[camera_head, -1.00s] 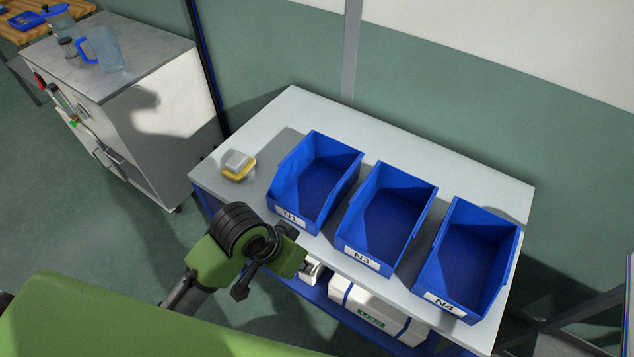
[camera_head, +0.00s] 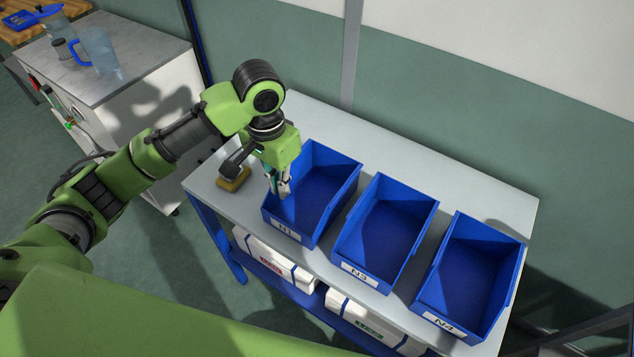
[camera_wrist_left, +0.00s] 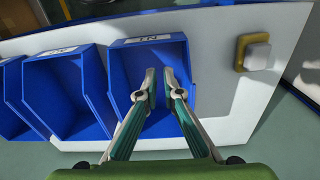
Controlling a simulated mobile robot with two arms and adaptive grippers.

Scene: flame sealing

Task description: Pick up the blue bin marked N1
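The blue bin marked N1 (camera_head: 325,195) stands upright on the white table, leftmost of three blue bins in the head view. Its open top faces up and it looks empty. My left gripper (camera_head: 282,192) points down over the left part of this bin, near its left wall. In the left wrist view, the fingers (camera_wrist_left: 159,75) are slightly apart with nothing seen between them, and appear over the opening of bin N1 (camera_wrist_left: 122,82). I cannot tell how far the tips are above the rim. My right gripper is not in view.
Bins N3 (camera_head: 385,225) and N4 (camera_head: 470,270) stand to the right of N1 on the table (camera_head: 450,168). White boxes (camera_head: 275,262) sit on the shelf below. A metal cabinet (camera_head: 150,50) stands left.

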